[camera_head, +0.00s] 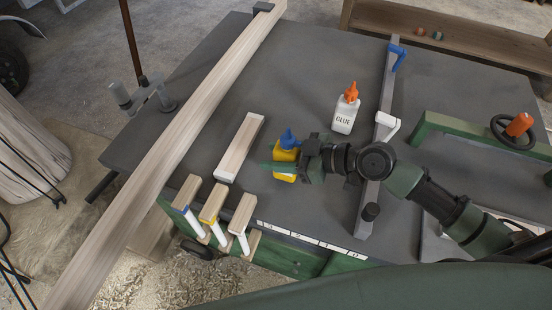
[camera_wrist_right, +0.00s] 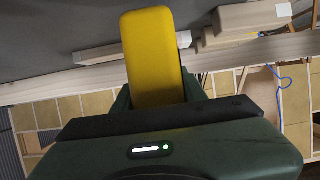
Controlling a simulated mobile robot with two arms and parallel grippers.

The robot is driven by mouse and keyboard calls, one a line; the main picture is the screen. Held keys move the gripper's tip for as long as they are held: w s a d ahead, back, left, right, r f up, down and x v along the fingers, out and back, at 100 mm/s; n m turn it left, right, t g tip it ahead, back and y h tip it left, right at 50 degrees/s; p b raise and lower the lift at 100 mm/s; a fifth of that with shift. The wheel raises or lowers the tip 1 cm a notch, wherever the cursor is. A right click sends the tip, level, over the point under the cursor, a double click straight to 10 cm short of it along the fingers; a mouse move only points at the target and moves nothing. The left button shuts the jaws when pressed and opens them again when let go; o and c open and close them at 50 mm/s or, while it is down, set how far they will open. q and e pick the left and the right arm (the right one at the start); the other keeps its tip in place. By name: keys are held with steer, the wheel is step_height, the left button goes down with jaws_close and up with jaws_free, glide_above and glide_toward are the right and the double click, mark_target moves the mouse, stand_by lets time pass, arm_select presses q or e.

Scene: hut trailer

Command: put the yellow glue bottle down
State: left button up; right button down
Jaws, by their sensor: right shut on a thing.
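The yellow glue bottle (camera_head: 286,155) with a blue cap is upright over the dark tabletop (camera_head: 310,70), just right of a short pale wood board. My right gripper (camera_head: 284,165) comes in from the right and is shut on its body. In the right wrist view the yellow bottle (camera_wrist_right: 152,50) stands out between the fingers of my gripper (camera_wrist_right: 158,98). I cannot tell whether its base touches the table. My left gripper is in neither view.
A white glue bottle (camera_head: 344,115) with an orange cap stands behind the yellow one. The short board (camera_head: 240,146) lies to the left. A long beam (camera_head: 185,130) crosses the table's left side. Wood-headed tools (camera_head: 213,203) hang at the front edge. A grey clamp bar (camera_head: 389,80) lies right.

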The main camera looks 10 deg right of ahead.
steer(key=shift+f, duration=0.85)
steer(key=shift+f, duration=0.15)
steer(key=c, duration=0.8)
jaws_free()
